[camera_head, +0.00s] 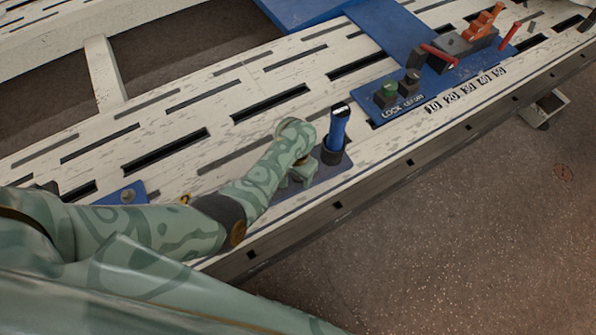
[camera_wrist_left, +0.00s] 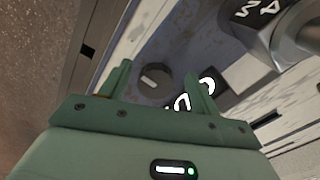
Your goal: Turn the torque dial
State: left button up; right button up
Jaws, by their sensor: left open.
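The torque dial, a dark round knob with a pale pointer bar (camera_wrist_left: 153,81), shows in the left wrist view on a worn blue-grey plate. My left gripper (camera_wrist_left: 158,80) is open, its two fingers apart with the dial showing between and beyond their tips. I cannot tell whether they touch it. White markings beside the right finger are partly covered by it. In the head view my left gripper (camera_head: 298,180) points down over the bench plate (camera_head: 325,180), and my forearm and wrist hide the dial. My right gripper is not in view.
A blue-handled tool (camera_head: 339,128) stands upright in a black holder just right of my wrist. A blue panel with a green button (camera_head: 390,88) and red levers lies farther right. The slotted bench (camera_head: 230,115) spans the view. A dark numbered part (camera_wrist_left: 262,22) is close in the wrist view.

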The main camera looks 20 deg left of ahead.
pick_arm(q)
jog(key=shift+a+f, duration=0.15)
jog(key=shift+f, duration=0.2)
jog(key=c, duration=0.4)
jog(key=shift+w+r, duration=0.1)
jog(key=shift+w, duration=0.05)
jog(key=c, duration=0.5)
jog(key=shift+w+r, duration=0.1)
jog(key=shift+r, duration=0.05)
jog(key=shift+c, duration=0.6)
jog(key=shift+w+d+r, duration=0.2)
jog(key=shift+w+d, duration=0.05)
jog(key=shift+w, duration=0.05)
jog(key=shift+w+d, duration=0.1)
jog(key=shift+d+r, duration=0.1)
jog(key=shift+d, duration=0.05)
jog(key=shift+c, duration=0.2)
